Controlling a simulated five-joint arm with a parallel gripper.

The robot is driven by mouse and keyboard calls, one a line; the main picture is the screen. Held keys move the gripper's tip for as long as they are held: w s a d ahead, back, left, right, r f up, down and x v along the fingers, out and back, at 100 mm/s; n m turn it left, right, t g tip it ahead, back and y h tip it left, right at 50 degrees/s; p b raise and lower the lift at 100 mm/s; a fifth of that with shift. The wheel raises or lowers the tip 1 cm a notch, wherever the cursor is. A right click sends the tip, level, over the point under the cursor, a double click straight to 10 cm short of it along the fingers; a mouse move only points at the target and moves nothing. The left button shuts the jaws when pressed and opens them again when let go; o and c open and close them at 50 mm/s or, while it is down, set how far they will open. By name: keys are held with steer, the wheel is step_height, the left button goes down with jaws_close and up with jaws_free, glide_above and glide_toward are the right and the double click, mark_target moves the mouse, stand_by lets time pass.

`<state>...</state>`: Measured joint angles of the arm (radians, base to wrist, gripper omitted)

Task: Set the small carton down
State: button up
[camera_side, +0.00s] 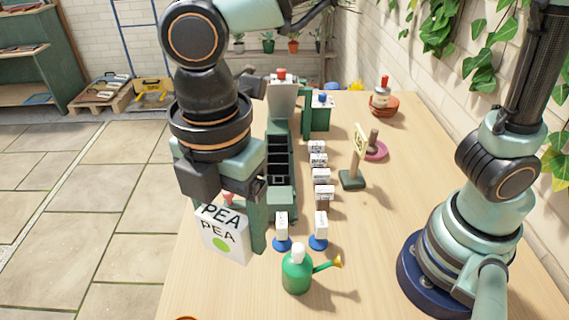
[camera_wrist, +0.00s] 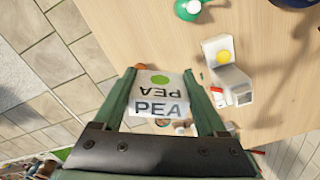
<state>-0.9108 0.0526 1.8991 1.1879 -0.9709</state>
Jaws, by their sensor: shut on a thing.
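The small carton (camera_side: 222,240) is white, marked PEA, with a green dot. My gripper (camera_side: 236,205) is shut on it, and one dark green finger shows on its right side in the side view. The carton hangs in the air near the left edge of the wooden table (camera_side: 380,285); its exact height is hard to tell. In the wrist view the carton (camera_wrist: 160,95) sits between the two fingers of my gripper (camera_wrist: 160,82), with its lettering upside down on one face. The carton hides what lies behind it.
A green watering can (camera_side: 297,272) stands near the table front. Behind it are two small white blocks on blue bases (camera_side: 282,243) and a dark green rack (camera_side: 279,160).

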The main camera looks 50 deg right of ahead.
steer(key=s+f+n, duration=0.1)
steer(key=s, duration=0.2)
glide_above(262, 313)
steer(key=s, duration=0.1)
steer(key=f, duration=1)
steer(key=a+f, duration=0.1)
steer(key=f, duration=0.4)
steer(key=shift+f, duration=2.35)
steer(key=shift+f, duration=0.1)
steer(key=o, duration=1.3)
